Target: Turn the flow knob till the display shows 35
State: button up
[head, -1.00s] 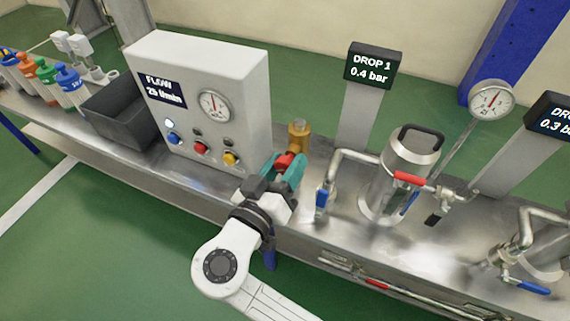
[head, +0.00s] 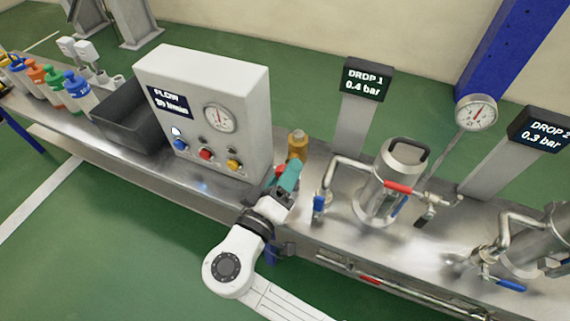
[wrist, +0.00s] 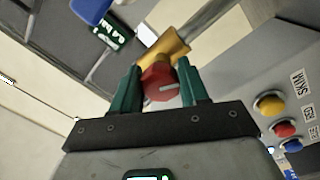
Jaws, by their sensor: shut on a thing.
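The flow knob is red with a white mark and sits on a brass fitting (head: 297,145). In the wrist view the flow knob (wrist: 157,84) lies between the teal fingers of my gripper (wrist: 159,90). My gripper (head: 284,177) is shut on it; in the head view the fingers hide most of the knob. The white mark looks tilted a little from level in the wrist view. The flow display (head: 170,102) on the white control box (head: 240,130) is blurred; it seems to read 30 l/min.
Blue, red and yellow buttons (head: 234,165) are on the box front, left of my gripper. A steel canister (head: 383,185) with pipes and a blue-handled valve (head: 319,205) stands close on the right. A dark bin (head: 125,115) is left of the box.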

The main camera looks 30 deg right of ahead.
jog(key=shift+n+p, duration=1.55)
jog(key=shift+n, duration=0.45)
jog(key=shift+f, duration=0.1)
jog(key=o, duration=1)
jog(key=shift+a, duration=0.1)
jog(key=v, duration=1)
jog(key=shift+s+a+p, duration=0.25)
jog(key=shift+s+p, duration=0.05)
jog(key=shift+p, duration=0.1)
